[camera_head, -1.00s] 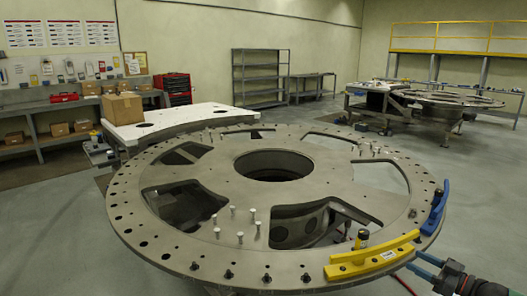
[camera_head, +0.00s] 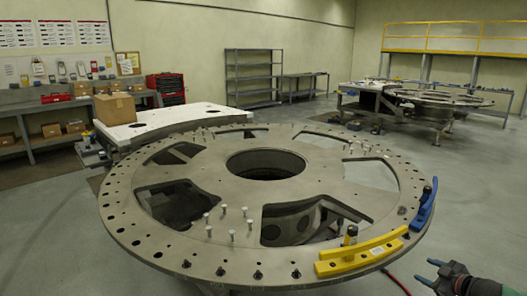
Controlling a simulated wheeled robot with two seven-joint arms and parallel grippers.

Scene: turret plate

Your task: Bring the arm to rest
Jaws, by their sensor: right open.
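My right gripper (camera_head: 421,272) is at the lower right, its dark jaws open and empty. It appears beside the rim of the big grey turret plate (camera_head: 250,262), with a strip of floor showing between them. The right arm runs out of the picture at the lower right corner. My left gripper is not in view. A yellow curved block (camera_head: 345,262) lies on the near right of the plate's rim. A blue curved block (camera_head: 423,212) lies on the rim further right.
Several pale pins (camera_head: 232,236) stand on the plate. A red cable (camera_head: 396,281) runs below its rim near my right gripper. A white table (camera_head: 185,117) carries a cardboard box (camera_head: 114,108) behind left. The floor at right (camera_head: 470,200) is clear.

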